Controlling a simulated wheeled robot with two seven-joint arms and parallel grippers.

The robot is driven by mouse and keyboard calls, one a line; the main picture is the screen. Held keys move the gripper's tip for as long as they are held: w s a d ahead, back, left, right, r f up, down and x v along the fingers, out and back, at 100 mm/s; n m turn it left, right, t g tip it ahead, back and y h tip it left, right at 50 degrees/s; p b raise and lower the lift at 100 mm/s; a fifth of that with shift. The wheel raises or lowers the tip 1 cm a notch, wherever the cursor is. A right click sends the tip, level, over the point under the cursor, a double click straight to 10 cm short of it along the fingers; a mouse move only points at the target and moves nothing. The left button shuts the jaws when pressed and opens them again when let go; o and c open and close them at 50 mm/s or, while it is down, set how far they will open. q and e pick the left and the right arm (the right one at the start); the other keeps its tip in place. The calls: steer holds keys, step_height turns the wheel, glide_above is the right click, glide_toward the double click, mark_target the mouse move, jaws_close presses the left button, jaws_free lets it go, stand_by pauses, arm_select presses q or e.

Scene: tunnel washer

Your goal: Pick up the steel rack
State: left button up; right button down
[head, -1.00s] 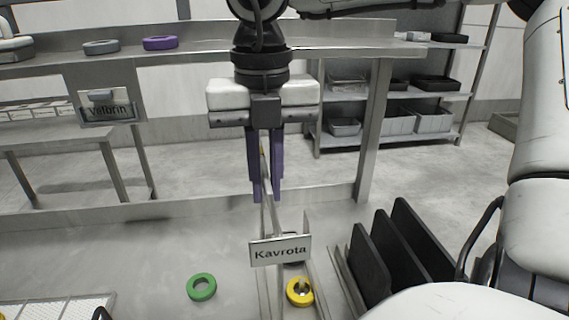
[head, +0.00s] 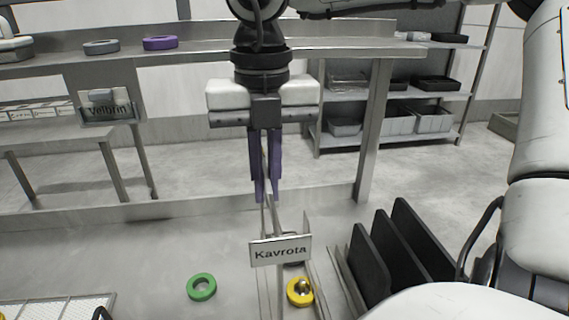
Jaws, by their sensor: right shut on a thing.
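My right gripper (head: 267,198) points down in the middle of the head view, with its two purple fingers close together. A thin steel bar shows between and just below the fingertips. It seems to be part of the steel rack (head: 272,222), whose narrow rails run down towards the bottom of the view. The gripper is shut on this bar. The rack's lower part is cut off by the frame edge and partly hidden by a sign. My left gripper is not in view.
A "Kavrota" sign (head: 280,250) stands in front of the rails. A yellow ring (head: 300,299) lies near them and a green ring (head: 201,287) to the left. Black upright plates (head: 397,250) stand at right. A wire tray (head: 70,308) is at lower left. Steel shelving stands behind.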

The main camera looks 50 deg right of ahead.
stand_by(0.4)
steer(key=shift+w+r+p, duration=0.15)
steer(key=shift+r+p, duration=0.3)
steer(key=shift+r, duration=0.3)
step_height(320, 180, up, 9)
steer(key=shift+r, duration=0.1)
stand_by(1.5)
